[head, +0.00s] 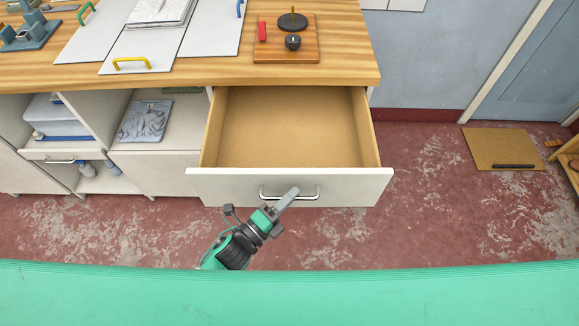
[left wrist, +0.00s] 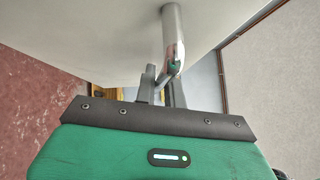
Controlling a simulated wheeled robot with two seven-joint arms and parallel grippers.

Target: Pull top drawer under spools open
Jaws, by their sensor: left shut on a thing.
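The top drawer (head: 290,185) stands pulled well out from under the wooden counter in the head view, and its inside looks empty. Its front is white with a silver bar handle (head: 268,196). My left gripper (head: 289,196) is at the right part of that handle and shut on it. In the left wrist view the gripper's fingers (left wrist: 160,85) close around the silver handle (left wrist: 173,38), with the pale drawer front beside it. My right gripper is not in view. No spools can be made out clearly on the counter.
The wooden counter (head: 340,70) carries white panels with coloured handles and a small wooden board (head: 284,57) with dark round parts. Open shelves (head: 180,160) lie left of the drawer.

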